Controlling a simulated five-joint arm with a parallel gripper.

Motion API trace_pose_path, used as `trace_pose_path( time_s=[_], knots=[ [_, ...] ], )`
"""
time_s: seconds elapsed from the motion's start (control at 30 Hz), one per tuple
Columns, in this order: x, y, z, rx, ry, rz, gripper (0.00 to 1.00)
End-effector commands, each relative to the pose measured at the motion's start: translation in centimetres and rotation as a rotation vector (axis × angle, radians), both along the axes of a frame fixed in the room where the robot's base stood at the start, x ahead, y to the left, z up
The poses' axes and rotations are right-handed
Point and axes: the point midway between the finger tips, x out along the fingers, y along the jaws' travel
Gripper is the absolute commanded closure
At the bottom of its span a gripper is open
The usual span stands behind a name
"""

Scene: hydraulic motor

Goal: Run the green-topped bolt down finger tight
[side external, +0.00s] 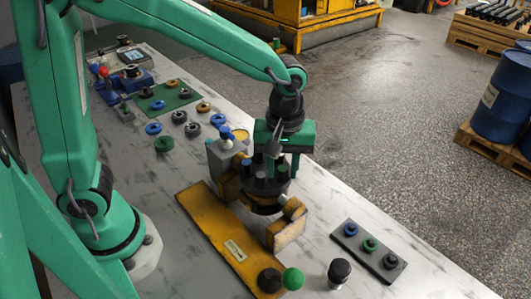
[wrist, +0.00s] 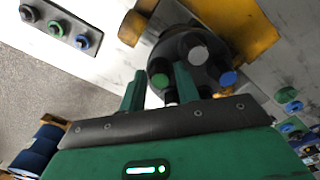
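The motor (side external: 264,186) is a dark round body held upright in a yellow fixture (side external: 289,226), with several bolts standing around its top. The green-topped bolt (side external: 283,168) is on the right side of that ring in the side view. In the wrist view the green-topped bolt (wrist: 159,80) shows in the gap between my fingers. My gripper (wrist: 160,72) is open, pointing down over the motor, with space between each finger and the bolt. In the side view my gripper (side external: 283,158) is close above that bolt. I cannot tell whether the fingertips reach its head. The bolt's shank is hidden.
A blue-topped bolt (wrist: 228,78) and a grey-topped one (wrist: 199,53) stand close by. A grey block with a blue handle (side external: 226,150) is beside the motor. A dark strip with three coloured knobs (side external: 368,245) lies to the right. A green knob (side external: 292,279) stands in front.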

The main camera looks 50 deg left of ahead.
Motion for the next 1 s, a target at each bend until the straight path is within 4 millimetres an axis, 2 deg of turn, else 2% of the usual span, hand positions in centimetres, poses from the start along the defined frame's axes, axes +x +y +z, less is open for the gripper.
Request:
trace_pose_path(
  time_s=[0.17,0.3,0.57,1.0],
  knots=[
    [0.00,0.00,0.02,0.000,0.000,0.000,0.68],
    [0.00,0.00,0.02,0.000,0.000,0.000,0.93],
    [0.01,-0.01,0.01,0.000,0.000,-0.029,0.93],
    [0.01,-0.02,0.01,-0.001,-0.001,-0.319,0.93]
  ],
)
